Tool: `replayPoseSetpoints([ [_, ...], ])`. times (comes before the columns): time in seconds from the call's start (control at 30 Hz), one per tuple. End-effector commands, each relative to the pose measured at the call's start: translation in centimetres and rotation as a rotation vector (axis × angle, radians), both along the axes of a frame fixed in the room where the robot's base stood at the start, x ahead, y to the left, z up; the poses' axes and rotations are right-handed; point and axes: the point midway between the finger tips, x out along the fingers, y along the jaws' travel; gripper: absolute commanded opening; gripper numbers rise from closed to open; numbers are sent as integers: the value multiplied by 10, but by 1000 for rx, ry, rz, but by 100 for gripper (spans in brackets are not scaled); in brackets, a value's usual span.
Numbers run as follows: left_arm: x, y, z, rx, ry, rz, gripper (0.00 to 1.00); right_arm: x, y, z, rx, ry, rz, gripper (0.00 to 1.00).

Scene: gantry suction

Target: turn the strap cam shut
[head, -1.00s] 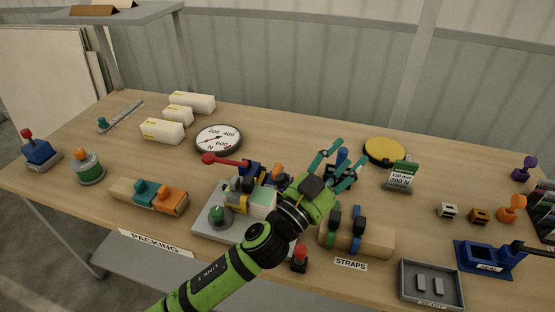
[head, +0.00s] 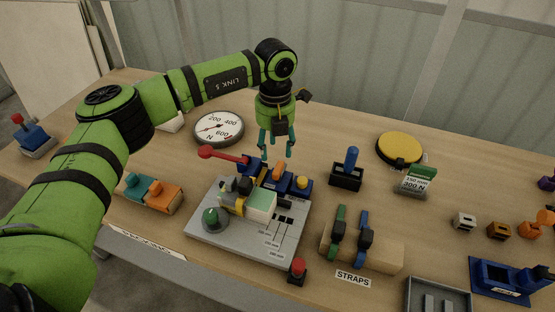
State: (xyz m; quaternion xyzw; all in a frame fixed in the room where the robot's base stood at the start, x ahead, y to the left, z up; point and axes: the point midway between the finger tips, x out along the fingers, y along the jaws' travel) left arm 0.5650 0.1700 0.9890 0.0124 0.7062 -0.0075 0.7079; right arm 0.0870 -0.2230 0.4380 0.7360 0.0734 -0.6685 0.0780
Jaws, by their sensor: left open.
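A grey fixture plate (head: 207,235) stands at the front middle of the table and carries a white-green block (head: 262,205). Behind the block is a blue fixture with an orange lever (head: 279,169) and a yellow knob (head: 302,181). A red-knobbed arm (head: 222,155) points left from it. I cannot tell for certain which of these parts is the strap cam. My left gripper (head: 275,150) points down, open and empty, over the back of the blue fixture. Its fingertips look close to the orange lever; contact is not clear. My right gripper is out of view.
A blue-handled lever (head: 350,162) stands upright in a black base to the right. Green and blue straps (head: 350,238) lie over a wooden block. A red button (head: 297,269) stands at the plate's front corner. A round gauge (head: 219,127) is behind left.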

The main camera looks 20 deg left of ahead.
Motion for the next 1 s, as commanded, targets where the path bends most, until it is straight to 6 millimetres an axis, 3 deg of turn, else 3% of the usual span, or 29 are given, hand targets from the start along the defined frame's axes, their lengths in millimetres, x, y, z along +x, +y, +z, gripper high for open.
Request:
replayPoseSetpoints([
  [0.4, -2, -2, -57, -5, 4, -4, 52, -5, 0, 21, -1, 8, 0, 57],
  [0.77, -1, -2, -65, -7, 2, -6, 52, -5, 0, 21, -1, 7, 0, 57],
  [0.9, -1, -2, -65, -7, 2, -6, 0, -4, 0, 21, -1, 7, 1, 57],
  [1.0, -1, -2, -65, -7, 2, -6, 0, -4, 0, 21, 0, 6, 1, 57],
])
